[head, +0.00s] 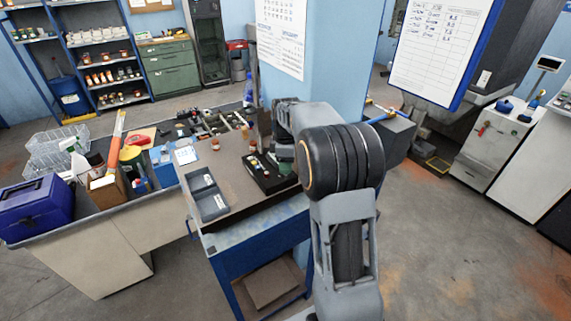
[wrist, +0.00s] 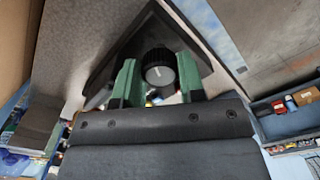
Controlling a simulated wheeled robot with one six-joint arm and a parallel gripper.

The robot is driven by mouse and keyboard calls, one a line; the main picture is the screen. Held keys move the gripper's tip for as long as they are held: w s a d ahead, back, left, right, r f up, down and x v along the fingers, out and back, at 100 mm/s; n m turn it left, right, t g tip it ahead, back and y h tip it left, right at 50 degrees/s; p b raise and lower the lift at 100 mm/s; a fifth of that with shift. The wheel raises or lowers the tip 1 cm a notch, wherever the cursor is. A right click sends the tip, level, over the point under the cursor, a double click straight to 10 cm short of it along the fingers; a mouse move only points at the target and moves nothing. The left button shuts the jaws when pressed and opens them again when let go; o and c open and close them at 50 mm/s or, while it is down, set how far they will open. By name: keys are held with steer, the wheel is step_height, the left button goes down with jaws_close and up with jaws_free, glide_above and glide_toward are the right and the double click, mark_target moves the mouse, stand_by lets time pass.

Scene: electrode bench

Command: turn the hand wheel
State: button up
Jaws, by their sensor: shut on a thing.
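The hand wheel (wrist: 159,74) shows in the wrist view as a round black knob with a ribbed rim and a grey face bearing a short white mark. It sits in front of a dark angular housing (wrist: 152,35). My gripper (wrist: 157,82) has its two green fingers on either side of the wheel, shut on it. In the head view my own arm hides the wheel and most of the gripper.
A grey divided tray (head: 207,195) and a black tray (head: 262,174) with small items lie on the bench near my arm. A blue toolbox (head: 37,208) stands at the left. A blue pillar (head: 325,75) rises behind. Open floor lies at the right.

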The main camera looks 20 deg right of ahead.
steer(key=m, duration=1.2)
steer(key=shift+m+b, duration=0.35)
steer(key=shift+m, duration=0.05)
steer(key=m, duration=0.5)
steer(key=shift+s, duration=0.1)
steer(key=m, duration=0.6)
steer(key=shift+m, duration=0.4)
steer(key=m, duration=1.1)
steer(key=shift+m, duration=0.4)
steer(key=m, duration=0.6)
steer(key=shift+b, duration=0.35)
steer(key=shift+m, duration=2.7)
